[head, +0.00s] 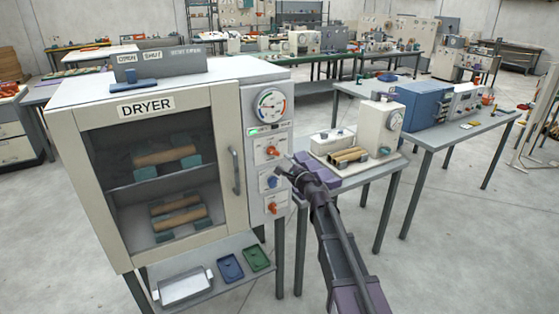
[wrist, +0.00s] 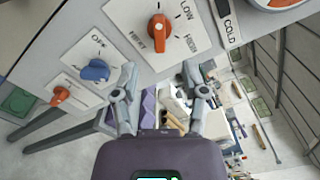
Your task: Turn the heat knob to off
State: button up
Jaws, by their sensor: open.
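The dryer (head: 68,111) is a cream cabinet with a control panel on its right side. An orange knob (wrist: 159,28) sits highest on the panel, on a plate with LOW and other small words; it also shows in the head view (head: 271,151). Below it is a blue knob (wrist: 95,70) on a plate reading OFF, then a second orange knob (wrist: 60,96). My gripper (wrist: 159,78) is open and empty. In the head view my gripper (head: 286,170) is close to the panel, beside the blue knob; no contact is visible.
A dial gauge (head: 271,107) is above the knobs and a door handle (head: 236,170) is to their left. A table with a cream machine (head: 378,125) stands at the right, close behind my arm. A low shelf with trays (head: 230,267) is under the dryer.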

jog(key=shift+s+d, duration=0.4)
jog(key=shift+s, duration=0.2)
jog(key=s+d+f+n+g+h, duration=0.1)
jog(key=s+d+f+n+g, duration=0.2)
jog(key=s+f+n+g, duration=0.4)
jog(key=s+d+f+n+g+h, duration=0.1)
jog(key=s+d+f+n+g, duration=0.15)
jog(key=s+f+n, duration=0.5)
jog(key=s+d+f+n+g+h, duration=0.2)
jog(key=s+d+h, duration=0.6)
jog(key=s+d, duration=0.8)
notch_tip(320, 180, down, 2)
jog(key=s+g, duration=0.1)
jog(key=g, duration=0.2)
jog(key=shift+d, duration=0.3)
jog(key=shift+n+g, duration=0.25)
